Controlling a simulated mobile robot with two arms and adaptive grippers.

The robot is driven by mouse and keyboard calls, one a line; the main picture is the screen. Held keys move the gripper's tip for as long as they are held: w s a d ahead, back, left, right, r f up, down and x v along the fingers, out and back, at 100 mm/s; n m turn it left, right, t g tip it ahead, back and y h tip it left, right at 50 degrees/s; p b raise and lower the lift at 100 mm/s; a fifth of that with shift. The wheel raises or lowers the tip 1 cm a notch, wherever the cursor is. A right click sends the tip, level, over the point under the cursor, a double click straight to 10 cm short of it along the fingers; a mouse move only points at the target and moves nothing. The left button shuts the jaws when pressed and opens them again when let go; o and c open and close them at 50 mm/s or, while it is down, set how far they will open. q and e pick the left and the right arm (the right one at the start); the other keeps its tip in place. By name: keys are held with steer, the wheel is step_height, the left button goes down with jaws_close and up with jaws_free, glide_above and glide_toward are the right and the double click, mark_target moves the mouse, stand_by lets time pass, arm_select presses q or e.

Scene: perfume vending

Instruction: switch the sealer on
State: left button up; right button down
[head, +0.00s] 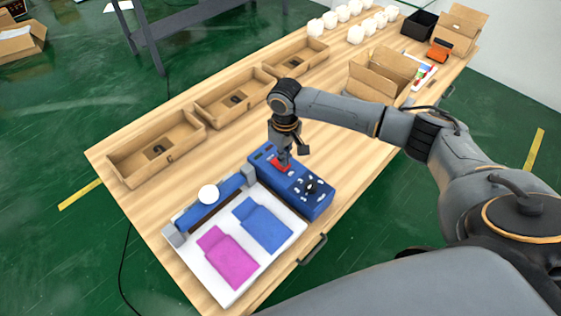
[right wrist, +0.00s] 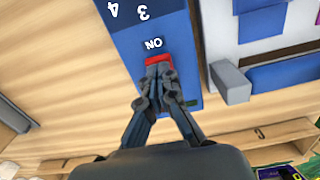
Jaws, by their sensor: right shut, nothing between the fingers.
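The sealer has a blue control box (head: 321,206) at the near middle of the table, joined to a blue sealing arm (head: 232,186) on a white base. A red switch (head: 276,166) sits on the box's top at its far end. In the right wrist view the red switch (right wrist: 157,60) shows beside an upside-down "ON" label (right wrist: 153,44). My right gripper (head: 285,165) is shut and empty, its fingertips (right wrist: 159,72) at the switch's edge and covering part of it. I cannot tell whether they press it. My left gripper is out of view.
A magenta pouch (head: 228,258) and a blue pouch (head: 262,224) lie on the sealer's white base (head: 212,273). Open cardboard trays (head: 119,167) line the table's far edge. An open carton (head: 366,82) and several white jars (head: 316,27) stand farther back.

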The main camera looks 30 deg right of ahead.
steer(key=shift+f, duration=0.6)
stand_by(0.3)
step_height(320, 180, up, 7)
steer(key=p, duration=0.8)
steer(key=shift+a, duration=0.1)
stand_by(0.5)
